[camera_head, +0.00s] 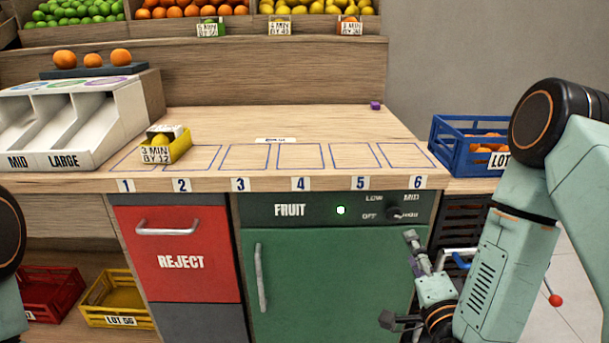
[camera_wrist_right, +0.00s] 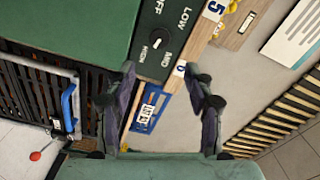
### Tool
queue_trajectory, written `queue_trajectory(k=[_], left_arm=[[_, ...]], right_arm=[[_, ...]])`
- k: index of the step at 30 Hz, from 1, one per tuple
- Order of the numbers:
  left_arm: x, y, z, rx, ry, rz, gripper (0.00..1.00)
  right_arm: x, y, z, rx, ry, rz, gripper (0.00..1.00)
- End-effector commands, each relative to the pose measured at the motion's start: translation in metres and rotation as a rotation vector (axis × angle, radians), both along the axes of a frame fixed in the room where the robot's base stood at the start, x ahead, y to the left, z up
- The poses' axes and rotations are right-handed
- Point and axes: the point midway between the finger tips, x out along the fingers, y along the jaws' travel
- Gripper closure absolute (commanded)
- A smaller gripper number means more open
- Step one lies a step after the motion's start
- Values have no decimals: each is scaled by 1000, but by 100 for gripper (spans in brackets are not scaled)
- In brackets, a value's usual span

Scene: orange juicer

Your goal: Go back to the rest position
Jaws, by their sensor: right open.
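My right gripper (camera_head: 399,278) is open and empty in front of the right part of the green FRUIT door (camera_head: 325,275), below the control panel. In the right wrist view its two fingers (camera_wrist_right: 162,85) stand wide apart with nothing between them. The dark knob (camera_head: 393,213) on the panel is above the gripper and apart from it; it also shows in the wrist view (camera_wrist_right: 156,43).
A small yellow crate (camera_head: 181,148) stands near slots 1 and 2 on the wooden counter (camera_head: 290,122); slots 3 to 6 are empty. A blue crate (camera_head: 440,148) of oranges stands at right. The red REJECT drawer (camera_head: 175,275) and green door look shut.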

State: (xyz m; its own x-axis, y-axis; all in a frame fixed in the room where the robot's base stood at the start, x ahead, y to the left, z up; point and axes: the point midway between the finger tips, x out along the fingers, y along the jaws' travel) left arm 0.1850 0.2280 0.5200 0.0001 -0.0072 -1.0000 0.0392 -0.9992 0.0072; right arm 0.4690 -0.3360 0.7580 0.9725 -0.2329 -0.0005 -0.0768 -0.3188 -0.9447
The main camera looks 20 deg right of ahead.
Motion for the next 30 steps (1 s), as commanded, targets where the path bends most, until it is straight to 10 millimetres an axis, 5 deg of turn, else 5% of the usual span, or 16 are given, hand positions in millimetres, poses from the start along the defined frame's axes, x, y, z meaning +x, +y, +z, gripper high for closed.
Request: queue_trajectory(k=[5, 11, 17, 21, 26, 30], left_arm=[[0, 0, 0, 0, 0, 0, 100], [0, 0, 2, 0, 0, 0, 100], [0, 0, 15, 0, 0, 0, 100], [0, 0, 27, 0, 0, 0, 100], [0, 0, 43, 0, 0, 0, 100], [0, 0, 52, 0, 0, 0, 100]], right_arm=[[0, 3, -17, -93, 102, 20, 47], [-25, 29, -91, -326, 516, 181, 47], [-98, 68, -157, -549, 944, 503, 47], [-177, 91, -184, -676, 1221, 794, 47], [-257, 104, -188, -742, 1441, 1044, 47], [-280, 108, -185, -776, 1483, 1107, 47]])
